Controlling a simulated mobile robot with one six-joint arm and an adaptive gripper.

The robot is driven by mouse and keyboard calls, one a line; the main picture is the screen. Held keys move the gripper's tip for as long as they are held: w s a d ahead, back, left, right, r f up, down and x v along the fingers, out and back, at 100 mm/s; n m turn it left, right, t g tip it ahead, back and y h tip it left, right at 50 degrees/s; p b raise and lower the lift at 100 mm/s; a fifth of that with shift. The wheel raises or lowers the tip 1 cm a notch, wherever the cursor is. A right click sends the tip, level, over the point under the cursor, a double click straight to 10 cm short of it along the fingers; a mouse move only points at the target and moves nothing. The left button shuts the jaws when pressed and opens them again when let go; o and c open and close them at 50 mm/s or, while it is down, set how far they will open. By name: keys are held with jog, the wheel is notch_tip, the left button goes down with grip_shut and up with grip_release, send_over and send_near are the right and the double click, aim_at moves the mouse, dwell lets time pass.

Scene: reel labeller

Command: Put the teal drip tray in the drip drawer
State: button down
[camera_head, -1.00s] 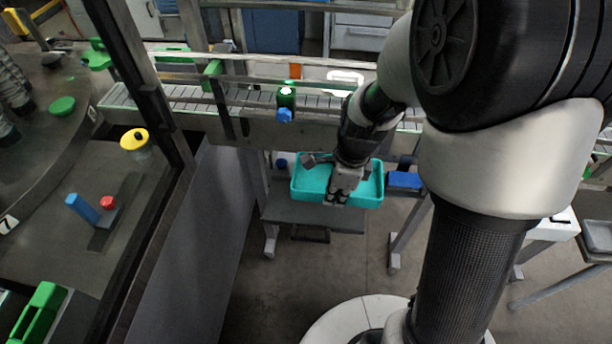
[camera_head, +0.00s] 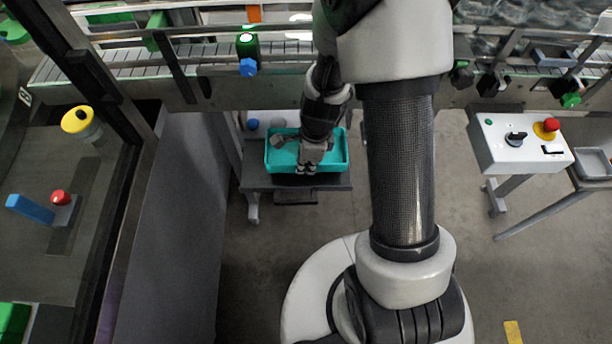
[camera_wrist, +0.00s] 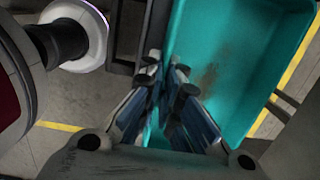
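The teal drip tray (camera_head: 342,158) is an open rectangular tray below the conveyor in the head view. In the wrist view the tray (camera_wrist: 245,70) fills the upper right, with a brownish stain inside. My gripper (camera_head: 306,170) is at the tray's near wall. In the wrist view its fingers (camera_wrist: 170,85) are close together, with teal showing between them, so they look shut on the wall. A grey flat surface (camera_head: 258,183) with a dark handle-like part below lies under the tray; I cannot tell whether it is the drip drawer or whether the tray touches it.
A conveyor (camera_head: 200,65) runs across above the tray. A grey cabinet side (camera_head: 175,230) stands to the left. A white control box (camera_head: 500,150) with a red button is at the right. Open floor (camera_head: 520,255) lies at the lower right.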

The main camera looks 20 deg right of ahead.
jog(key=shift+w+f+b, duration=0.1)
jog(key=shift+f+b, duration=1.15)
jog(key=shift+f, duration=1.15)
jog(key=shift+r, duration=0.1)
jog(key=c, duration=2.3)
grip_release()
jog(key=shift+f, duration=0.25)
jog(key=shift+o, duration=1.1)
jog(key=shift+r, duration=0.1)
